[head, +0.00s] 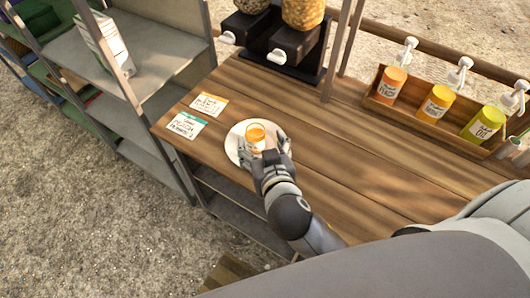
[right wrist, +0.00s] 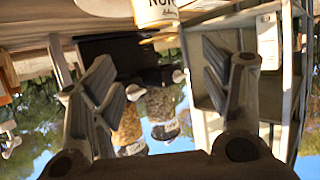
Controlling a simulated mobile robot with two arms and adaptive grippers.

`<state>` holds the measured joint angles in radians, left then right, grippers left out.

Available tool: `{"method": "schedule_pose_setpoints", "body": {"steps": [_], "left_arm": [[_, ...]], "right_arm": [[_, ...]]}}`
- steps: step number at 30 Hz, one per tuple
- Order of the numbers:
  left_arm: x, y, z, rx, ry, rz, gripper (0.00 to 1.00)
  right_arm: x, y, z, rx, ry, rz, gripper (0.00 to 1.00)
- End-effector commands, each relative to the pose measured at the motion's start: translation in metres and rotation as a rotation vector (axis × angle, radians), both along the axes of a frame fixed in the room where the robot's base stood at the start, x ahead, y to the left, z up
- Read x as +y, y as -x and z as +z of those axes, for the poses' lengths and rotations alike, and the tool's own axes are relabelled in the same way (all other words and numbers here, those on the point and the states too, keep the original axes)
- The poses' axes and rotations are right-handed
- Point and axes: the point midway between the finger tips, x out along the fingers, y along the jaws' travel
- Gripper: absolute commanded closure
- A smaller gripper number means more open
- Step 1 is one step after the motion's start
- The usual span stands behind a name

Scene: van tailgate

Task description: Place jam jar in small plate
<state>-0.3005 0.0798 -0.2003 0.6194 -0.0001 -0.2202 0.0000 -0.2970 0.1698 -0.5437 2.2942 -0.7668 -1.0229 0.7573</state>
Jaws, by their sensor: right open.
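The jam jar (head: 256,132), small with orange contents and a pale label, stands upright on the small white plate (head: 235,137) on the wooden counter. In the right wrist view, which is upside down, the jar (right wrist: 155,12) is cut off at the top edge, with the plate's pale rim (right wrist: 104,8) beside it. My right gripper (head: 265,146) is at the near side of the jar, over the plate. Its fingers (right wrist: 160,75) are spread wide with nothing clamped between them. Part of the plate is hidden by the gripper. My left gripper is out of view.
Two label cards (head: 187,125) (head: 209,104) lie left of the plate. Dark dispensers (head: 285,48) stand at the back. A wooden box (head: 420,120) of pump bottles stands at the right. Grey shelving (head: 150,75) adjoins at the left. The counter's middle is clear.

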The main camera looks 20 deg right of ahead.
Motion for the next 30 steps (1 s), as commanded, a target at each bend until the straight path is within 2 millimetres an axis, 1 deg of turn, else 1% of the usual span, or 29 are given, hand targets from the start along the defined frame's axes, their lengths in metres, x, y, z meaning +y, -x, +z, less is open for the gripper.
{"method": "schedule_pose_setpoints", "body": {"steps": [1, 3, 6, 9, 26, 30], "left_arm": [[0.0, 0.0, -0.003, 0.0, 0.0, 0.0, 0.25], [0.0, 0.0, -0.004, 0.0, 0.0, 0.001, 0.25], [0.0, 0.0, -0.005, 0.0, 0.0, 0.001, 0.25], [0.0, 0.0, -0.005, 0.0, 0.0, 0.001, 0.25], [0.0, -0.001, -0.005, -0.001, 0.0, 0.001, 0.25], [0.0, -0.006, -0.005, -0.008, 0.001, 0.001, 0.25]], "right_arm": [[0.001, 0.008, 0.002, 0.002, -0.003, 0.001, 0.29], [0.003, 0.017, 0.005, 0.001, -0.001, 0.002, 0.29], [0.003, 0.024, 0.009, 0.001, 0.0, 0.0, 0.29], [0.003, 0.028, 0.012, 0.0, 0.001, -0.001, 0.29], [0.004, 0.029, 0.012, 0.0, 0.001, 0.0, 0.29], [0.004, 0.029, 0.012, 0.0, 0.001, 0.0, 0.29]]}}
